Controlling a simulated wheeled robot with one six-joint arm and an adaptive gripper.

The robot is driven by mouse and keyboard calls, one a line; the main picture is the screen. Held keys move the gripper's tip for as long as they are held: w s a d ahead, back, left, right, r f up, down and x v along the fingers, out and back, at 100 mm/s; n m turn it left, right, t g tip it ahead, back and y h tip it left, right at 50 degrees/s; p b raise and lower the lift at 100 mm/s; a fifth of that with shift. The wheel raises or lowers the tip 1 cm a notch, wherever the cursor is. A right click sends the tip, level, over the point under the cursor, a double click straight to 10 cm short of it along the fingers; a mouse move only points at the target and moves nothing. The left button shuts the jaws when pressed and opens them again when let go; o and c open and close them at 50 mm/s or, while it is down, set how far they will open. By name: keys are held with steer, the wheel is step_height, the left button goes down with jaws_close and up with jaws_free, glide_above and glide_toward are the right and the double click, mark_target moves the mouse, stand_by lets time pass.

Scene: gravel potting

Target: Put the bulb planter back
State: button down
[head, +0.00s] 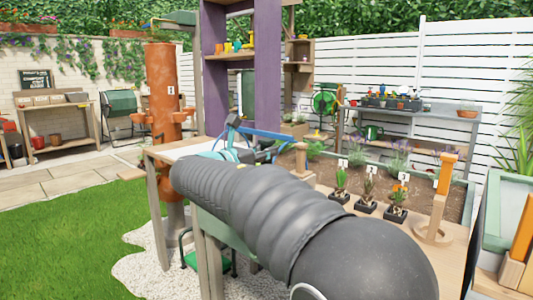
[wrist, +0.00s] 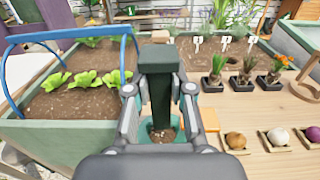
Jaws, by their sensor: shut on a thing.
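My gripper (wrist: 160,120) is shut on the dark green upright handle of the bulb planter (wrist: 160,88), seen in the wrist view. The handle stands between the two fingers with a wider block at its top. Below it, a teal ring with soil inside (wrist: 160,133) shows between the fingers; I cannot tell whether it is the planter's tube or a separate pot.
Potted sprouts with number tags (head: 368,192) stand in a row on the bench. Several bulbs lie on small trays (wrist: 279,138) at the right. A raised bed with seedlings (wrist: 85,82) and blue hoops is at the left. Bare bench top lies between the pots and bulbs.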

steer(key=c, duration=1)
jaws_free()
steer(key=shift+f, duration=0.1)
steer(key=shift+s+a, duration=0.1)
steer(key=shift+s, duration=0.1)
steer(key=v, duration=1.1)
steer(key=shift+s+a, duration=0.25)
